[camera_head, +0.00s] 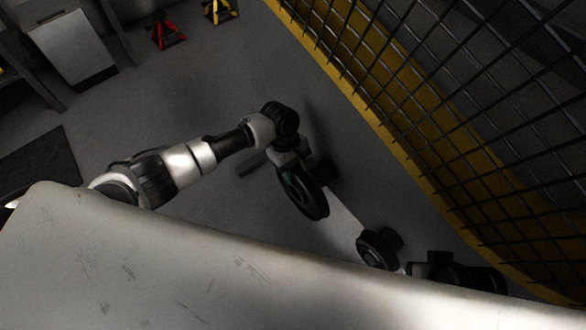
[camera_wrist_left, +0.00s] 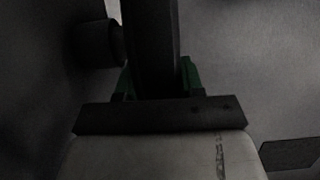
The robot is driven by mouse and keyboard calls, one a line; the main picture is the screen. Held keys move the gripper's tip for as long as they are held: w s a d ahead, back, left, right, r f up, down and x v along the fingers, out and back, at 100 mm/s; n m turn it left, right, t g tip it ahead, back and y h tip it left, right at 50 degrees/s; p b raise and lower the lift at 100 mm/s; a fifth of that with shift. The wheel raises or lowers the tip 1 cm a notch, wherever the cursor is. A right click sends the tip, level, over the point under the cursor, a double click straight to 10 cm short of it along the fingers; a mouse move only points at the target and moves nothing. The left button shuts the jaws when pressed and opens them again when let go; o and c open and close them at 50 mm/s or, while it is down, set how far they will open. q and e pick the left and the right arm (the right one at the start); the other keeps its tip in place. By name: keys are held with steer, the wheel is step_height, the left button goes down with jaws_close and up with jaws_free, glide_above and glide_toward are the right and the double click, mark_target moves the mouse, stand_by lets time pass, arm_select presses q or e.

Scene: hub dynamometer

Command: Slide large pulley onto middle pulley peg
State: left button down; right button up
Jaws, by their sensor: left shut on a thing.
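The large pulley (camera_head: 314,203) is a dark, thick disc seen at a slant in the middle of the head view. My left gripper (camera_head: 289,170) is shut on its rim, with the arm coming in from the left. In the left wrist view the large pulley (camera_wrist_left: 151,45) stands edge-on between the green fingertips of my left gripper (camera_wrist_left: 157,82). A dark block (camera_head: 328,170) shows just behind the pulley in the head view. The middle peg cannot be made out, and I cannot tell whether the pulley touches it. My right gripper is not in view.
A smaller dark pulley-like part (camera_head: 378,248) and another dark part (camera_head: 458,273) sit at lower right. A yellow-framed mesh fence (camera_head: 420,130) runs along the right. A pale surface (camera_head: 180,275) fills the bottom. Red (camera_head: 165,32) and yellow stands (camera_head: 219,11) are far back.

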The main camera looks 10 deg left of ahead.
arm_select(q)
steer(key=shift+w+d+r+b, duration=0.1)
steer(key=shift+w+d+b, duration=0.2)
steer(key=shift+w+d, duration=0.5)
steer(key=shift+w, duration=0.2)
steer(key=shift+w+d, duration=0.4)
steer(key=shift+w, duration=0.15)
steer(key=shift+w+d, duration=0.2)
steer(key=shift+w, duration=0.05)
stand_by(1.0)
steer(key=c, duration=0.8)
jaws_free()
steer(key=o, duration=0.5)
steer(key=shift+s+f, duration=0.1)
steer(key=shift+f, duration=0.2)
steer(key=shift+c, duration=0.2)
steer(key=shift+o, duration=0.3)
steer(key=shift+r, duration=0.1)
